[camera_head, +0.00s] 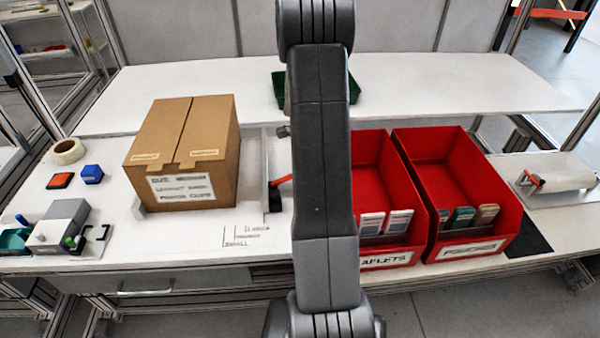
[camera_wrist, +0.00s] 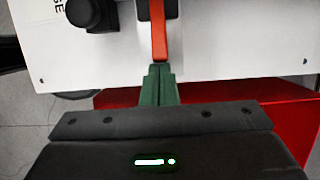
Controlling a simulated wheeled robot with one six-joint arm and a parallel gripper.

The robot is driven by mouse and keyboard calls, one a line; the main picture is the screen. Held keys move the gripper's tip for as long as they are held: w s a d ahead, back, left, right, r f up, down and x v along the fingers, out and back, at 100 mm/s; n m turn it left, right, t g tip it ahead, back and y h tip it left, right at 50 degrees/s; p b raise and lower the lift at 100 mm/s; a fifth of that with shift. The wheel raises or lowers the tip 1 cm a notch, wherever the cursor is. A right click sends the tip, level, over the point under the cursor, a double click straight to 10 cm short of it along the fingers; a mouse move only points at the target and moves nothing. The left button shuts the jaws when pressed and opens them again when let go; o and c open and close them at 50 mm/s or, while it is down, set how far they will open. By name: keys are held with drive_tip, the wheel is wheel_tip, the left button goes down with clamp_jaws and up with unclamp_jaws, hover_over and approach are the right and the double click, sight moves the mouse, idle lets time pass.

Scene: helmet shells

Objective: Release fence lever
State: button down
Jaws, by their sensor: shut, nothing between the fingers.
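The orange-red fence lever (camera_wrist: 159,35) runs down from the top of the wrist view over a white plate (camera_wrist: 230,45). Its top end enters a dark mount (camera_wrist: 143,8). My gripper (camera_wrist: 160,68) has its green fingers shut together, with their tips right at the lever's lower end. I cannot tell whether they touch it. Nothing shows between the fingers. In the head view the lever (camera_head: 281,181) shows beside the fence (camera_head: 266,180), right of the cardboard box (camera_head: 182,150). My arm hides part of this area and the gripper there.
A black knob (camera_wrist: 85,13) sits left of the lever. Two red bins (camera_head: 455,190) stand on the right of the bench, one partly behind my arm. A tape roll (camera_head: 68,151), blue block (camera_head: 92,174) and grey device (camera_head: 60,226) are at left. The white back shelf (camera_head: 430,80) is mostly clear.

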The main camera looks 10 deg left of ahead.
drive_tip(key=r+h, duration=0.1)
drive_tip(key=a+h+p, duration=0.1)
drive_tip(key=shift+s+a+r+t+h, duration=0.2)
drive_tip(key=shift+a+r+t+h, duration=0.1)
drive_tip(key=shift+r+t, duration=0.1)
drive_tip(key=h, duration=0.1)
drive_tip(key=a+h+b, duration=0.1)
drive_tip(key=shift+s+a+r+t+h, duration=0.2)
drive_tip(key=shift+r+t+h, duration=0.1)
drive_tip(key=shift+r+t, duration=0.1)
drive_tip(key=shift+a+r, duration=0.1)
drive_tip(key=shift+r, duration=0.25)
idle(0.5)
drive_tip(key=shift+r, duration=0.7)
